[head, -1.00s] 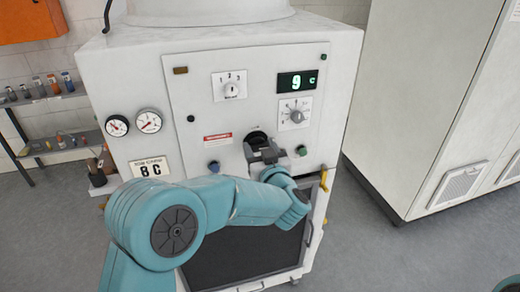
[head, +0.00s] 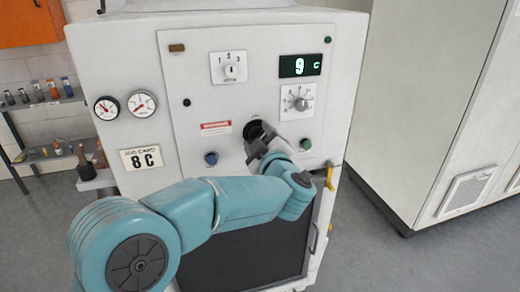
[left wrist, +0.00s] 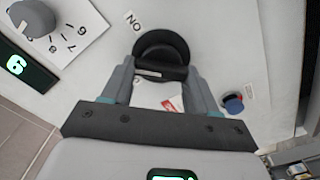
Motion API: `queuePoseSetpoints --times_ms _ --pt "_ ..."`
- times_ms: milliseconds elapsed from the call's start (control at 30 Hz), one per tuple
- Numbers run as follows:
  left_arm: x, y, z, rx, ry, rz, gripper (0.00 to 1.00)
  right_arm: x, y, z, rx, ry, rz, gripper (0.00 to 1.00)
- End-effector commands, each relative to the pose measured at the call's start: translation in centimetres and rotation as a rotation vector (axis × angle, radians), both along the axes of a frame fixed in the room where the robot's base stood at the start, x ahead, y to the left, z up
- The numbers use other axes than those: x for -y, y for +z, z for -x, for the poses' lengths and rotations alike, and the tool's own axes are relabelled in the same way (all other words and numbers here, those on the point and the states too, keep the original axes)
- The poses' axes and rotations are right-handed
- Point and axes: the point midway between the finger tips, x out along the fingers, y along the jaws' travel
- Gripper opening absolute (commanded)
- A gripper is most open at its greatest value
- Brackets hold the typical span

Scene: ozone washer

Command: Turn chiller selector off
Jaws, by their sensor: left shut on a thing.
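The chiller selector is a round black knob (head: 254,128) low in the middle of the white control panel. In the left wrist view the selector (left wrist: 160,48) has a raised black grip bar with a pale mark, and an ON label (left wrist: 133,21) beside it. My left gripper (head: 260,140) is at the selector and hides much of it in the head view. In the left wrist view the fingers of my left gripper (left wrist: 160,70) are on both sides of the grip bar, shut on it. My right gripper is not in view.
Above are a display (head: 300,65) reading 9 C, a numbered dial (head: 297,102) and a small 1-2-3 selector (head: 232,69). A blue button (head: 211,158) and a green button (head: 305,144) flank the chiller selector. A job card (head: 141,158) reads 8 C.

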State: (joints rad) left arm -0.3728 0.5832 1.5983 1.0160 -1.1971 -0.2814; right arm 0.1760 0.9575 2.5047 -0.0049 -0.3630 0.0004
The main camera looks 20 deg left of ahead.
Motion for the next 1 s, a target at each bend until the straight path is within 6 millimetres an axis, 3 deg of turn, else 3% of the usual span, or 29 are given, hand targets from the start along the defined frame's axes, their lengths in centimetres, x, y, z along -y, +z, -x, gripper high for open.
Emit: queuePoseSetpoints --times_ms 33,500,1000 --pt "0.0 -0.6 0.0 0.026 0.001 0.038 0.28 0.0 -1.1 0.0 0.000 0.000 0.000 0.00" --pt "-0.1 -0.7 0.1 0.266 0.000 0.397 0.28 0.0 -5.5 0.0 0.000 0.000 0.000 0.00" --pt "-0.1 -0.6 0.1 0.419 0.001 0.621 0.28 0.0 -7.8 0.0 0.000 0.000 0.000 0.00"
